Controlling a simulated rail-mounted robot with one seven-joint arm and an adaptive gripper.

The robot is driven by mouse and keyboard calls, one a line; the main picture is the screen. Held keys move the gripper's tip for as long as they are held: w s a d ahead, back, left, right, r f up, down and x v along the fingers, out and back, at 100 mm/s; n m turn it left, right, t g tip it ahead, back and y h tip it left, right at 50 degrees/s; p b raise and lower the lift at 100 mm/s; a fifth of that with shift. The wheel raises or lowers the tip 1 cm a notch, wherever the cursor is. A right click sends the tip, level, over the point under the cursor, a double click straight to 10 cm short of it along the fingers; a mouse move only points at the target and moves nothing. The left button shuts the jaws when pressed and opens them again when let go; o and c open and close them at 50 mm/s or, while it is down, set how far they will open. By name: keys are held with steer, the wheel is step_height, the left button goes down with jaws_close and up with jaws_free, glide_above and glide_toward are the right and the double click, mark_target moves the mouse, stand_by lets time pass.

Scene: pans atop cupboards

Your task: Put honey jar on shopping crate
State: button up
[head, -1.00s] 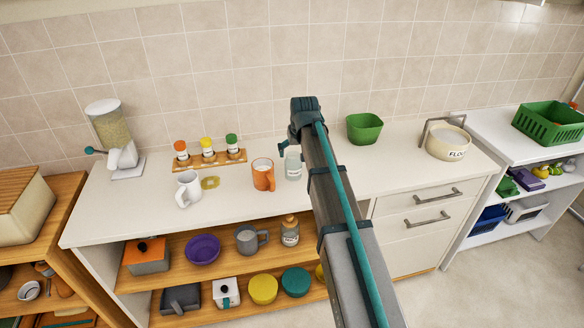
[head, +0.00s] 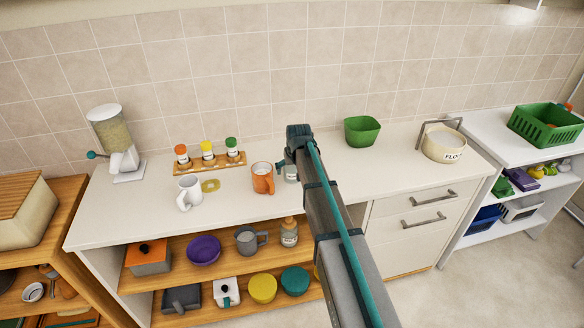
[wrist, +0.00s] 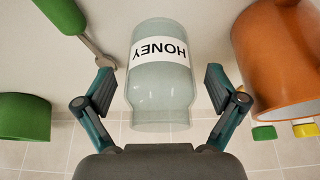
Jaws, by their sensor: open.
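The honey jar (wrist: 158,80) is pale glass with a white HONEY label, which reads upside down in the wrist view. My gripper (wrist: 160,88) is open, with one finger on each side of the jar and a visible gap to each. In the head view the jar (head: 291,174) stands on the white counter beside the orange mug, partly hidden by my arm's end. The shopping crate is likely the green slotted basket (head: 519,124) on the white shelf unit at the far right, with some items inside.
The orange mug (head: 262,180) stands close to the jar; it also shows in the wrist view (wrist: 285,55). A white mug (head: 189,192) and spice rack (head: 209,163) are further left. A green bowl (head: 362,131) and flour container (head: 443,147) are to the right.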

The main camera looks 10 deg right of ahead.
steer(key=shift+x, duration=0.8)
steer(key=c, duration=1.5)
steer(key=shift+r, duration=0.15)
